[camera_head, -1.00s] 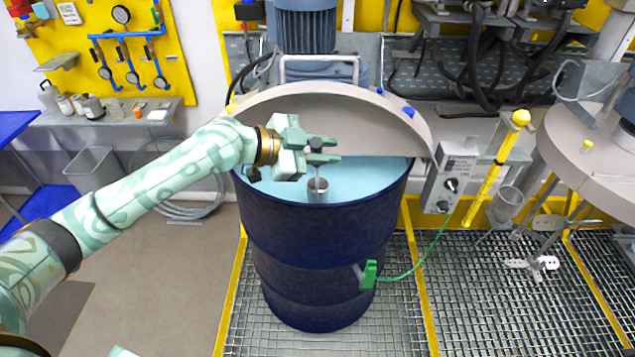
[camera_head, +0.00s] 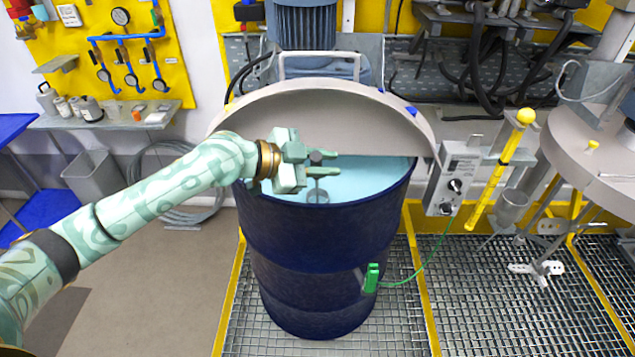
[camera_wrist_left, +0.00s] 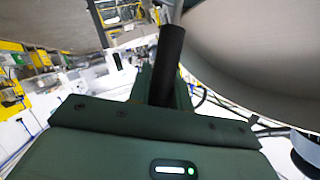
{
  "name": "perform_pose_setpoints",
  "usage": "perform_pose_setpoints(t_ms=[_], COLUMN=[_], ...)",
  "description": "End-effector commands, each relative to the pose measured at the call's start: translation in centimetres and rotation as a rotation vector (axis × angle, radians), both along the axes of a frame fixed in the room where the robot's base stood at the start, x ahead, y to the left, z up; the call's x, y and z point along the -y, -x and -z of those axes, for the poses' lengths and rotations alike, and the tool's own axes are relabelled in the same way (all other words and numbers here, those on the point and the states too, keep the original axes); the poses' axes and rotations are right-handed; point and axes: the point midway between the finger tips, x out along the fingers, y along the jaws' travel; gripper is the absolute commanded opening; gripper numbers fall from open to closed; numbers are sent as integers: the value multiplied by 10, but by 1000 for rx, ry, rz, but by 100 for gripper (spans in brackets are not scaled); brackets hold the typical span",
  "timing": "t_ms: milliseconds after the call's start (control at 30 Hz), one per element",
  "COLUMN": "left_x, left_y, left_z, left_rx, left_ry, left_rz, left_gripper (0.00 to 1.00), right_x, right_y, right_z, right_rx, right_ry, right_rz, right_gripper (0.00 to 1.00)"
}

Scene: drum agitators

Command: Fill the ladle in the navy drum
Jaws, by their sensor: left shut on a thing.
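The navy drum (camera_head: 320,235) stands open at the front, with pale blue liquid (camera_head: 372,182) near its rim. My left gripper (camera_head: 325,164) is over the opening and shut on the dark handle of the ladle. The ladle's cup (camera_head: 317,196) hangs below on a thin stem, upright, and looks dimmed, at or under the liquid surface. How full it is cannot be told. The black handle (camera_wrist_left: 168,60) also stands between the fingers in the left wrist view. My right gripper is out of view.
A grey half lid (camera_head: 320,115) covers the drum's back, under a blue motor (camera_head: 304,28). A green clamp (camera_head: 371,279) with a cable is on the drum's front. A control box (camera_head: 452,178) and a yellow lever (camera_head: 500,170) stand to the right.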

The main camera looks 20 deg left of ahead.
Motion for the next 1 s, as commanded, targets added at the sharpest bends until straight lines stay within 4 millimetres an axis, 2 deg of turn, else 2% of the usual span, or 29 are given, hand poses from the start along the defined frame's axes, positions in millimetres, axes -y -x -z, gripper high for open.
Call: perform_pose_setpoints(t_ms=[733,1000], left_x=[0,0], left_y=[0,0], left_z=[32,32], left_rx=[1,2], left_ry=[-1,-1], left_rz=[0,0], left_gripper=[0,0], right_x=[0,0], right_y=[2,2], right_z=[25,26], right_rx=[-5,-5], right_ry=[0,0], right_rz=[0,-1], right_gripper=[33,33])
